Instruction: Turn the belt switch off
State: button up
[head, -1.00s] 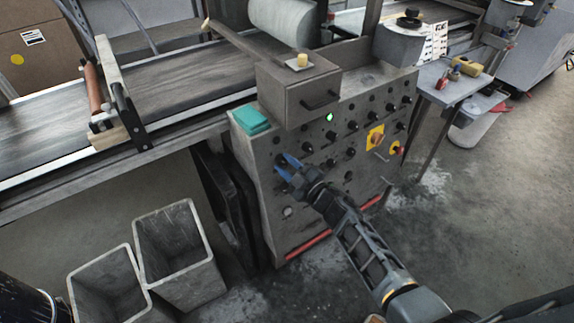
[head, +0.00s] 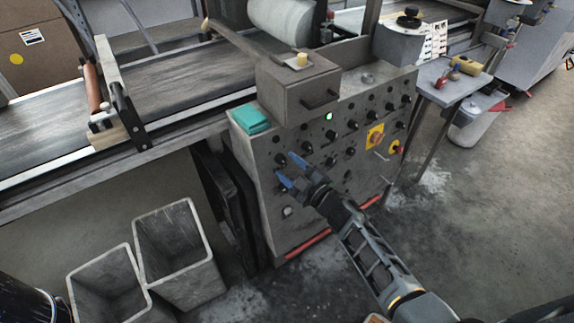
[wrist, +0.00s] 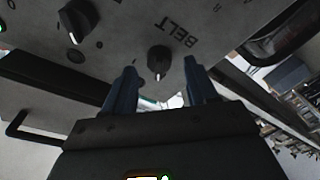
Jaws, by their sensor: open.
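The belt switch (wrist: 158,62) is a round black knob with a white pointer mark. In the wrist view it sits beside the upside-down printed word BELT, with its mark pointing toward the bottom of the picture. My gripper (wrist: 158,82) is open, with one blue finger on each side of the knob in that view. The fingers look short of the knob, and I see no contact. In the head view my gripper (head: 288,170) is at the left part of the grey control panel (head: 276,222), near a dark knob that I cannot read a label for.
Several other black knobs line the panel, one of them left of the belt switch (wrist: 77,20). Two open bins (head: 180,255) stand at the lower left.

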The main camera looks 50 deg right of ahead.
jog(key=s+a, duration=0.1)
jog(key=s, duration=0.5)
jog(key=shift+s, duration=0.15)
dwell(0.3)
jog(key=s+a+r+m+y, duration=0.1)
jog(key=s+a+r+m, duration=0.35)
jog(key=s+a, duration=1.1)
jog(key=s+a+r+m+g+y, duration=0.1)
jog(key=s+a+r, duration=0.2)
jog(key=s+r, duration=0.4)
jog(key=s+a+r+m+g+y, duration=0.1)
jog(key=s+a+r+g, duration=0.1)
jog(key=s+r, duration=0.5)
jog(key=shift+a+r, duration=0.55)
jog(key=shift+r, duration=0.05)
jog(key=shift+c, duration=0.4)
